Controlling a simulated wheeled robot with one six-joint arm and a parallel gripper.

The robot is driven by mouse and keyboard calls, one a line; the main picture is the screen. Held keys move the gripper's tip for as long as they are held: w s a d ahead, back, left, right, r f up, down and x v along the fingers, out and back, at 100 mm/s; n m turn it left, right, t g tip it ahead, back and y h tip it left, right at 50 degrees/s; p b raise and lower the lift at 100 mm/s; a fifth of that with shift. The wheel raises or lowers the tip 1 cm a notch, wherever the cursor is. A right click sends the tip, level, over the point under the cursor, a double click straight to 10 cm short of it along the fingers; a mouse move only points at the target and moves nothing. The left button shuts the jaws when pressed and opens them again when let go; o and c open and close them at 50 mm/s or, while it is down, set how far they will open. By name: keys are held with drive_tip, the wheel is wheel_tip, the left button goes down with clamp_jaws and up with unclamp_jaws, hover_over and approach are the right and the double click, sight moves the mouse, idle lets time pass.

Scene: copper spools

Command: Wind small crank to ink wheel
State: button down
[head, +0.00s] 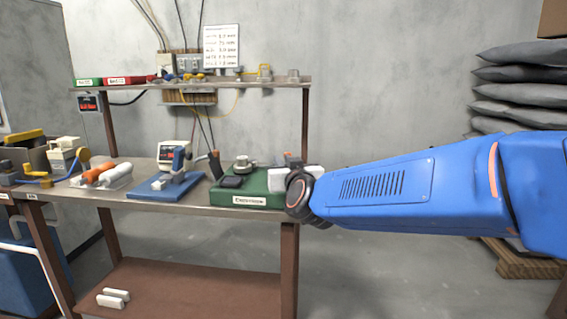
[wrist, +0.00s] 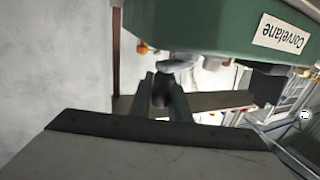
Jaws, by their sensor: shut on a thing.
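A green machine (head: 262,187) with a label stands at the right end of the workbench. It carries a grey round part (head: 242,164) and a black block (head: 232,181) on top; I cannot tell whether either is the ink wheel. The green body (wrist: 215,25) fills the top of the wrist view, its label reading "Corvelane". My gripper (wrist: 161,80) is shut on a small dark rounded piece (wrist: 160,94), apparently the crank's handle, beside the green body. A grey rounded part (wrist: 178,63) sits just beyond the fingertips. In the head view my wrist hides the crank.
A blue-based device (head: 165,187) stands left of the green machine on the workbench (head: 140,201). Orange and white rolls (head: 105,176) and a bin lie further left. A shelf (head: 230,85) with small parts runs above. Grey sacks (head: 520,85) are stacked at the right.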

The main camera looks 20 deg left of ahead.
drive_tip(key=shift+w+a+n+g+y, duration=0.1)
drive_tip(key=shift+a+n+g+y, duration=0.1)
drive_tip(key=shift+n+g+y, duration=1.05)
drive_tip(key=shift+a+n+g+y, duration=0.25)
drive_tip(key=shift+n+g+y, duration=0.75)
drive_tip(key=shift+y, duration=0.25)
drive_tip(key=shift+w+g, duration=0.1)
drive_tip(key=shift+g, duration=0.25)
drive_tip(key=shift+a+n+g+y, duration=0.15)
drive_tip(key=shift+n+g+y, duration=0.25)
drive_tip(key=shift+n, duration=0.15)
drive_tip(key=shift+a+n+g+y, duration=0.2)
drive_tip(key=shift+n+g+y, duration=0.3)
drive_tip(key=shift+n+g, duration=0.6)
drive_tip(key=shift+a+n+g+y, duration=0.2)
drive_tip(key=shift+n+g+y, duration=0.35)
drive_tip(key=shift+g, duration=0.95)
drive_tip(key=n+g, duration=0.1)
drive_tip(key=g, duration=0.1)
drive_tip(key=n+g, duration=0.1)
drive_tip(key=g, duration=0.1)
drive_tip(key=a+n+g, duration=0.1)
drive_tip(key=n+g, duration=0.1)
drive_tip(key=shift+s, duration=0.25)
drive_tip(key=shift+s+a+n+g+h, duration=0.1)
drive_tip(key=shift+s+n+g+h, duration=0.1)
drive_tip(key=shift+n+g, duration=0.65)
drive_tip(key=shift+s+a+n+g+h, duration=0.15)
drive_tip(key=shift+n+g, duration=0.25)
drive_tip(key=shift+g, duration=0.75)
